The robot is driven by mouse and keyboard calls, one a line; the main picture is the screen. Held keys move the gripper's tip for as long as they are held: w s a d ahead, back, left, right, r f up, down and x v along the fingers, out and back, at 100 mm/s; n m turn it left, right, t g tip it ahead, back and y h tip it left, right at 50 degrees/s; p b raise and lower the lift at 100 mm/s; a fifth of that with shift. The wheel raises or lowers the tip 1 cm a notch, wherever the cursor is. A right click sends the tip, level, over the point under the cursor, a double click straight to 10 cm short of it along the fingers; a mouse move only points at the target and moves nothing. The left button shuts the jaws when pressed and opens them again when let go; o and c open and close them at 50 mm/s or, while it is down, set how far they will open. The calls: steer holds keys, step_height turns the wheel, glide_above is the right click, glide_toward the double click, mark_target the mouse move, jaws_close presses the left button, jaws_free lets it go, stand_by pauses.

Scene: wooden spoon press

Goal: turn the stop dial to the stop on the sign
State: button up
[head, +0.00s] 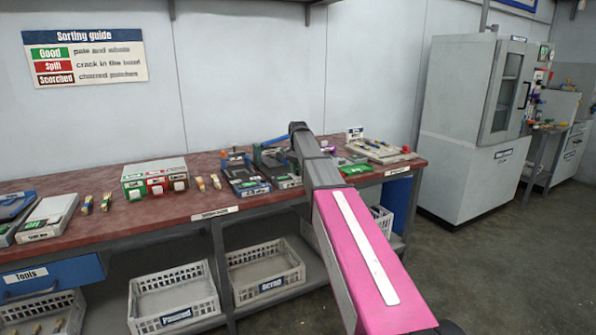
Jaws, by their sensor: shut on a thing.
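My arm reaches from the bottom right over the bench, with its pink link nearest. Its dark far end bends down at the black-and-blue fixtures, and my gripper (272,145) is small and partly hidden there. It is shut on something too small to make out. One black-and-blue fixture (240,172) stands just left of the arm; another (284,170) is partly behind it. I cannot pick out the stop dial or its setting. A small white sign (355,132) stands at the back of the bench, right of the arm; its writing is unreadable.
The red bench top (110,216) carries a sorting box (154,178) with green, red and dark labels, several spoons and a pale board (380,151) at the right. Crates (173,296) sit below. A grey cabinet (470,120) stands right; the floor before it is clear.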

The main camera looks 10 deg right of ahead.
steer(key=n, duration=0.5)
steer(key=shift+n, duration=0.4)
steer(key=n, duration=0.5)
steer(key=shift+n, duration=0.3)
steer(key=o, duration=0.9)
step_height(320, 180, up, 11)
steer(key=shift+f, duration=0.1)
stand_by(0.3)
